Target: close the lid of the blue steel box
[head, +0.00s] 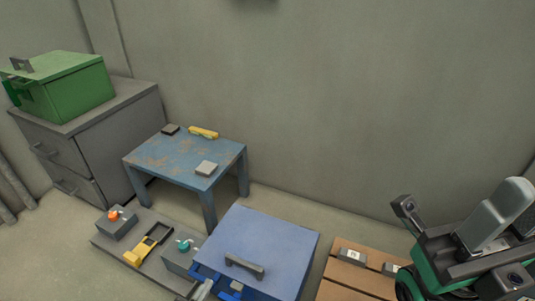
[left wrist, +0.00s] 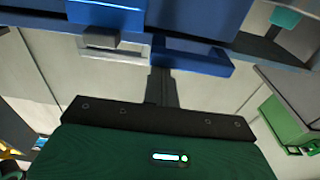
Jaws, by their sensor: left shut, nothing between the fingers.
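The blue steel box (head: 213,281) stands low at the bottom middle of the head view. Its blue lid (head: 275,237) lies over the top with a dark handle (head: 244,265) near the front edge. I cannot tell whether the lid is flush, as the front is partly cut off. In the left wrist view the blue box front (left wrist: 205,15) fills the top, with a grey latch piece (left wrist: 112,52) and a blue bracket (left wrist: 195,60). My left gripper (left wrist: 162,78) is shut and empty, close to the bracket; contact is unclear. My right gripper is not visible.
Left of the box is a grey board (head: 112,242) with an orange-knobbed block (head: 117,224), a yellow latch (head: 140,250) and a teal-knobbed block (head: 182,255). Behind are a worn blue table (head: 170,160) and a grey cabinet (head: 120,105) bearing a green box (head: 75,90). A wooden pallet (head: 350,275) lies right.

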